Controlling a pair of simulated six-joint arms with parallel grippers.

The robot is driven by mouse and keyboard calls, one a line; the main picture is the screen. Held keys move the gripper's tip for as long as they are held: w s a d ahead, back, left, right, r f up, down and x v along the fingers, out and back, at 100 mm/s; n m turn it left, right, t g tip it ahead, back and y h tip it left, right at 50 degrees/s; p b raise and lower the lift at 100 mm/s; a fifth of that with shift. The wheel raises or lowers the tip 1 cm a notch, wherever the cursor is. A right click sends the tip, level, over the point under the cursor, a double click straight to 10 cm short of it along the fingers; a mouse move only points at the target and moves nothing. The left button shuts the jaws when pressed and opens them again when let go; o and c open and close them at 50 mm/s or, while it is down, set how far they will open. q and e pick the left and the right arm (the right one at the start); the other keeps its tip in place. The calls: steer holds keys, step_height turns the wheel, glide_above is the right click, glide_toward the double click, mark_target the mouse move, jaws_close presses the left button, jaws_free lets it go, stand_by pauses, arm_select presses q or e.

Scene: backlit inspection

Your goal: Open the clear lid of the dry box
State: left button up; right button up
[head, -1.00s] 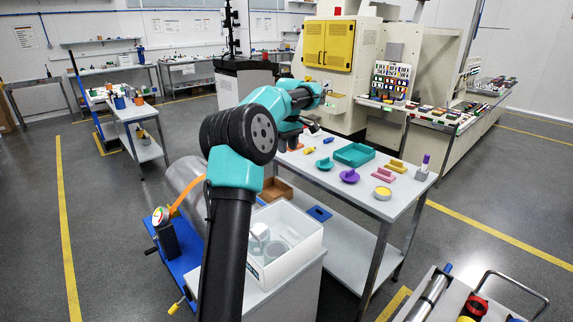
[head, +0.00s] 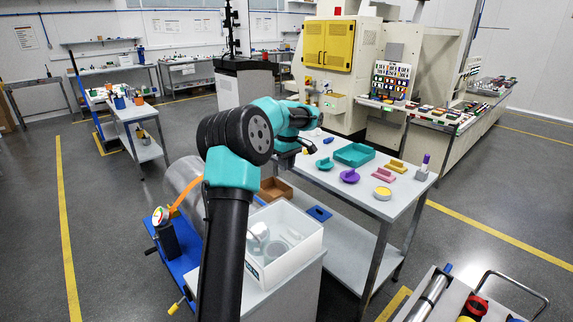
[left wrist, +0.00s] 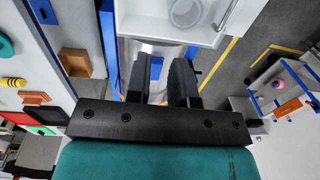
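A white box (head: 284,267), which looks like the dry box, stands on the grey cabinet, with pale round pieces visible inside. I cannot make out whether its clear lid is closed. In the left wrist view the box (left wrist: 150,27) shows at the top, with a round piece inside and a thin metal bar (left wrist: 228,14) at its right. My left gripper (head: 308,147) is beyond the box, above the near left corner of the table. In the left wrist view its black fingers (left wrist: 160,82) are apart with nothing held between them. My right gripper is out of view.
The white table (head: 400,207) holds a teal tray (head: 358,154), a purple piece (head: 350,176) and other small parts. A translucent cylinder (head: 183,178) and a dial gauge (head: 160,216) stand left of the box. A cart (head: 445,300) is at lower right.

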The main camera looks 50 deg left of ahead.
arm_select(q)
jaws_close()
stand_by(1.0)
steer(key=shift+o, duration=1.7)
jaws_free()
steer(key=shift+r, duration=0.15)
step_height(320, 180, up, 17)
steer(key=w, duration=0.1)
